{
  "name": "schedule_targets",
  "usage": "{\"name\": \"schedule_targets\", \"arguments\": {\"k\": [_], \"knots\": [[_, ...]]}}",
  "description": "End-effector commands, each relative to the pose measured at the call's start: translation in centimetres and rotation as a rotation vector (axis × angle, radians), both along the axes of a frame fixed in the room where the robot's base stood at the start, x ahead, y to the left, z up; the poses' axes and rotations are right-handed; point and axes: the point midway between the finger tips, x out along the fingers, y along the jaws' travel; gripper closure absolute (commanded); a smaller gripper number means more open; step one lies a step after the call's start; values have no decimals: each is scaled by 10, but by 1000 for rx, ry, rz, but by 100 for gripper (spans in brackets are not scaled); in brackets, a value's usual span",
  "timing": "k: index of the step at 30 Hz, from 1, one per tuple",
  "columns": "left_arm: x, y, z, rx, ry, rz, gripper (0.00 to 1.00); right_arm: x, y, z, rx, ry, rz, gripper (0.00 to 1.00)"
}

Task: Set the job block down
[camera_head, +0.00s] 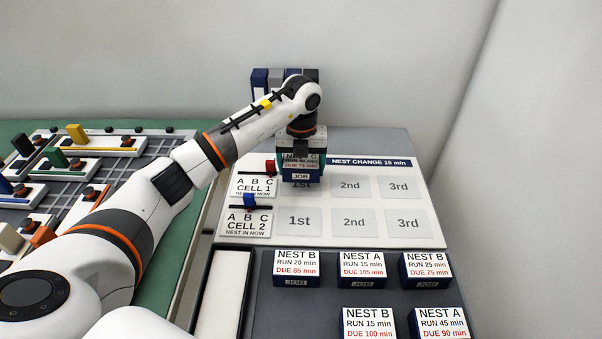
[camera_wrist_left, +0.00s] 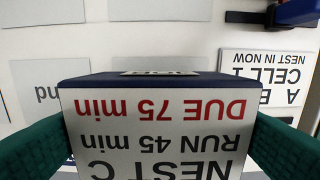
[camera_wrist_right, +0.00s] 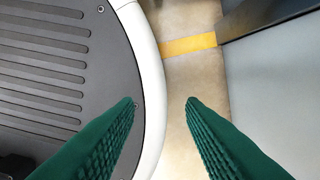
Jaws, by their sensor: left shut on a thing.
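My left gripper (camera_head: 301,158) is shut on a job block (camera_head: 300,177), whose white label reads NEST C, RUN 45 min, DUE 75 min. The block is over the "1st" square of the CELL 1 row on the white board (camera_head: 436,225), partly covering that square. I cannot tell whether it touches the board. In the left wrist view the block (camera_wrist_left: 155,125) sits between the green finger pads, label upside down. My right gripper (camera_wrist_right: 160,100) shows only in its own wrist view, open and empty, above the floor and beside a grey ribbed surface.
The CELL 1 plate (camera_head: 252,186) with a red slider and the CELL 2 plate (camera_head: 246,224) with a blue slider stand left of the squares. The other board squares are empty. Several job blocks (camera_head: 361,270) lie in front. Green table with fixtures (camera_head: 90,170) at left.

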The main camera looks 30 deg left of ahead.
Motion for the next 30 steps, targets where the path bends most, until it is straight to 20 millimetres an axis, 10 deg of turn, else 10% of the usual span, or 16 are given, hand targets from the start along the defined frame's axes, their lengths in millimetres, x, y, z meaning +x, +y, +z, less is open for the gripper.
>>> {"name": "schedule_targets", "arguments": {"k": [17, 18, 21, 30], "knots": [[0, 0, -35, 0, -1, 0, 44, 12, 8, 1, 11, -20, -4, 64], [0, 0, -35, 0, -1, 0, 15, 12, 9, 1, 12, -20, -4, 64], [0, 0, -35, 1, 0, 0, 0, 12, 8, 1, 12, -19, -4, 64], [0, 0, -34, 1, 0, 0, 0, 10, 7, 2, 10, -16, -3, 64]]}}
